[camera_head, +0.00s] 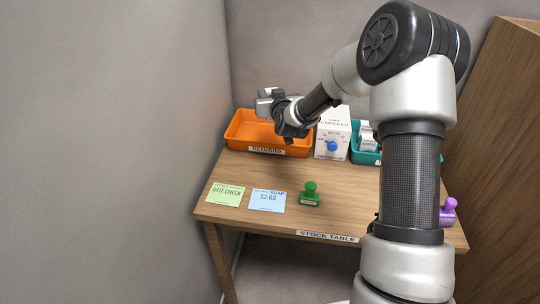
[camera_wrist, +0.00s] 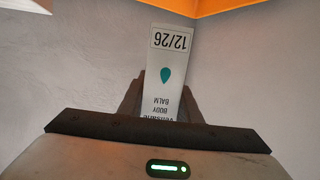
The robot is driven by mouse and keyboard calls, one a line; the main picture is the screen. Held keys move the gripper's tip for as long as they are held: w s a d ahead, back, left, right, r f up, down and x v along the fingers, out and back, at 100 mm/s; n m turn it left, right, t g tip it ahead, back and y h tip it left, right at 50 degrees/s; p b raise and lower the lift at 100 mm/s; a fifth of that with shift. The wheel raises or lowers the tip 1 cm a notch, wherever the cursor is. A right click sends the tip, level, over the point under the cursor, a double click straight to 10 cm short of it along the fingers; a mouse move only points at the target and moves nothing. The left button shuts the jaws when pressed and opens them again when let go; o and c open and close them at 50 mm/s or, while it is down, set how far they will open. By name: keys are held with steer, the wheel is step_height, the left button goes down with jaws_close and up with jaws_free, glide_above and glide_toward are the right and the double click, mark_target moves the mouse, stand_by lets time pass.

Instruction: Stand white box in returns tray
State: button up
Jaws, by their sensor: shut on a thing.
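The white box (camera_wrist: 165,85) is held in my gripper (camera_wrist: 161,100), which is shut on its sides in the wrist view. Its face shows a 12/26 panel, a teal drop and BODY BALM print, all upside down in that view. The orange returns tray (camera_head: 240,136) stands at the back left of the table, with a RETURNS label on its front. In the head view my gripper (camera_head: 284,115) is over the tray's right part. The box is hard to tell apart there. An orange edge of the tray (camera_wrist: 225,5) shows at the top of the wrist view.
A white date checker (camera_head: 333,133) with a blue knob stands right of the tray. A teal tray (camera_head: 362,156) with white boxes is beyond it. A green card (camera_head: 226,194), a blue price card (camera_head: 267,201), a green stamp (camera_head: 310,195) and a purple stamp (camera_head: 449,212) are nearer.

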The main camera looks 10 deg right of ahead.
steer(key=w+d+f+b, duration=0.4)
steer(key=w+b, duration=0.2)
steer(key=w, duration=0.2)
steer(key=b, duration=0.2)
glide_above(277, 133)
step_height(277, 133, down, 10)
steer(key=shift+f, duration=0.1)
steer(key=shift+a+f, duration=0.1)
steer(key=shift+f, duration=0.05)
steer(key=o, duration=1)
